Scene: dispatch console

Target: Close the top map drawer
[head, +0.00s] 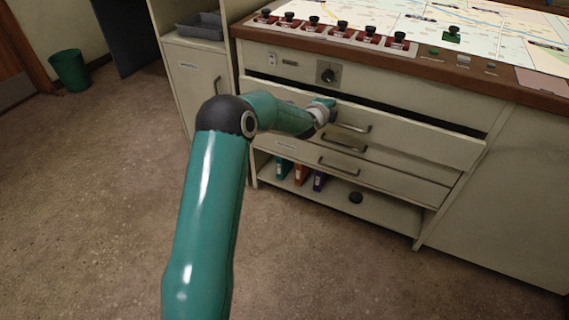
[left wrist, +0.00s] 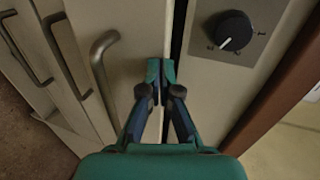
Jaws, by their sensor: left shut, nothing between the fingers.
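The top map drawer (head: 430,143) is a cream front with a metal handle (head: 352,127). It stands a little out from the console, with a dark gap along its top edge. In the left wrist view the drawer front (left wrist: 133,25) and its curved handle (left wrist: 101,65) are close. My left gripper (head: 324,104) is at the drawer front, left of the handle in the head view. In the left wrist view the left gripper (left wrist: 160,70) is shut and empty, its fingertips at the front's top edge; contact is hard to tell. My right gripper is out of view.
A black knob (head: 328,73) sits on the panel above the drawer. Lower drawers (head: 380,178) look flush, above an open shelf (head: 385,208) with several binders. The map-topped desk edge (head: 420,67) overhangs above. Open floor (head: 90,200) lies at left.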

